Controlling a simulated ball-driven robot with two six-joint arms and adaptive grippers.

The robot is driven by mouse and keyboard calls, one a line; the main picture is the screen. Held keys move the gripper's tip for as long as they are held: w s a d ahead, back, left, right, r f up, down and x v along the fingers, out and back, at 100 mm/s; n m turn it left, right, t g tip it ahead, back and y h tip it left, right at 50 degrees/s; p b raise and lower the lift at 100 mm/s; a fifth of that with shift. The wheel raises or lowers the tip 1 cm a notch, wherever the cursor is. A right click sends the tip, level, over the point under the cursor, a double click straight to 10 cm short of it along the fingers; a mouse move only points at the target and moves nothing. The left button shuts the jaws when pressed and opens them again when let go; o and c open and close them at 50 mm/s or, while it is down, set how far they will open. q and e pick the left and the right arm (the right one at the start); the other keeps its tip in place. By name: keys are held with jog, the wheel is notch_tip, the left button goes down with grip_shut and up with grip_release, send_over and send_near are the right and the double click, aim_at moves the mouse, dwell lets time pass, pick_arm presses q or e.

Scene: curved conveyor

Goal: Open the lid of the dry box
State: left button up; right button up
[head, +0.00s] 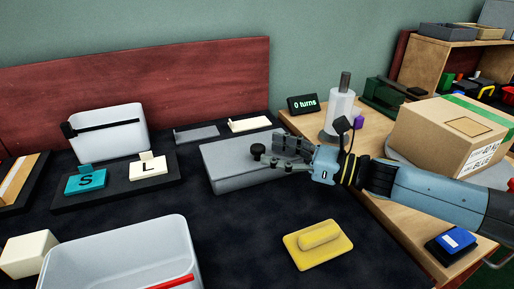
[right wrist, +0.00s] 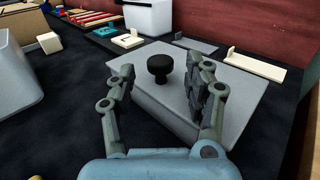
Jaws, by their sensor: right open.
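The dry box (head: 222,170) is a low grey box with a flat lid on the dark mat, left of my right gripper. Its lid (right wrist: 240,92) looks closed in the right wrist view. A black knob (head: 258,151) stands up from the lid; it also shows in the right wrist view (right wrist: 160,68). My right gripper (head: 282,159) is open and empty at the lid's right part. In the right wrist view the knob appears between the open fingers (right wrist: 163,82), beyond their tips or level with them; I cannot tell which. My left gripper is not in view.
A yellow block with a handle (head: 318,241) lies on the mat in front. A white bin (head: 62,262) stands at front left. S (head: 86,182) and L (head: 149,168) blocks sit on a black tray. A cardboard box (head: 440,128) stands right, behind my arm.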

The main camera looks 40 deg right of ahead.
aim_at(264, 149)
jog(key=shift+x, duration=2.35)
jog(key=shift+c, duration=0.4)
grip_shut()
